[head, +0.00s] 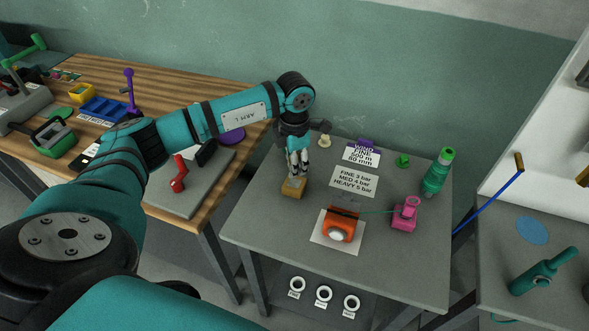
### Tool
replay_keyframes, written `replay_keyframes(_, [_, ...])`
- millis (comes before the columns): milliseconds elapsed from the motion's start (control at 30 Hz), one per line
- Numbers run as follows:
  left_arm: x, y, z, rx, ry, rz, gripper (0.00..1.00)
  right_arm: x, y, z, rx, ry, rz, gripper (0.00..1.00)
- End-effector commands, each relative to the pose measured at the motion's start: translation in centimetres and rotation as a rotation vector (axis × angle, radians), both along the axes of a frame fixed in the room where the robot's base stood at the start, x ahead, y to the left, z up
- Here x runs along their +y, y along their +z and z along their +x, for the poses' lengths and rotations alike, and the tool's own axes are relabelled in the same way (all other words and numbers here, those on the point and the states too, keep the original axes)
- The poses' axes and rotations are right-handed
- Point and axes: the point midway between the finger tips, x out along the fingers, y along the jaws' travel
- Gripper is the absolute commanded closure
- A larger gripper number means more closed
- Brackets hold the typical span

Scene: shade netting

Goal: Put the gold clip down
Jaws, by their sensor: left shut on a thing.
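My left gripper (298,165) points down over the left part of the grey table (270,235). It is shut on the gold clip (293,188), a small yellow-gold block at its fingertips. The clip is at or just above the table top; I cannot tell whether it touches. The fingers hide part of its upper side. My right gripper is not in view.
An orange device (341,226) on a white sheet stands right of the clip, with a pink device (406,212) beyond it. The table's front left is clear.

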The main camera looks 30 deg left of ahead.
Motion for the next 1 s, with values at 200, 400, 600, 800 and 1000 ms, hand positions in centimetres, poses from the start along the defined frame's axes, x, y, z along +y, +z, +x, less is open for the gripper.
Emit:
replay_keyframes(200, [0.1, -1.5, 0.1, 0.005, -0.001, -0.002, 1.00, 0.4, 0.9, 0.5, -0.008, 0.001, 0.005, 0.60])
replay_keyframes(400, [0.1, -3.6, 0.1, 0.002, -0.002, -0.001, 1.00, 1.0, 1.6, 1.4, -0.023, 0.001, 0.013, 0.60])
replay_keyframes(600, [0.1, -3.7, 0.1, 0.001, -0.002, -0.001, 1.00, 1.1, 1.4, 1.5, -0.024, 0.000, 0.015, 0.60])
replay_keyframes(800, [0.1, -3.9, 0.1, 0.001, -0.001, -0.001, 0.68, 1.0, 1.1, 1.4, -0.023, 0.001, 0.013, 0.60])
replay_keyframes(1000, [0.1, -3.9, 0.1, 0.001, -0.001, 0.000, 0.56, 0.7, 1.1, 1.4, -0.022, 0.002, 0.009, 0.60])
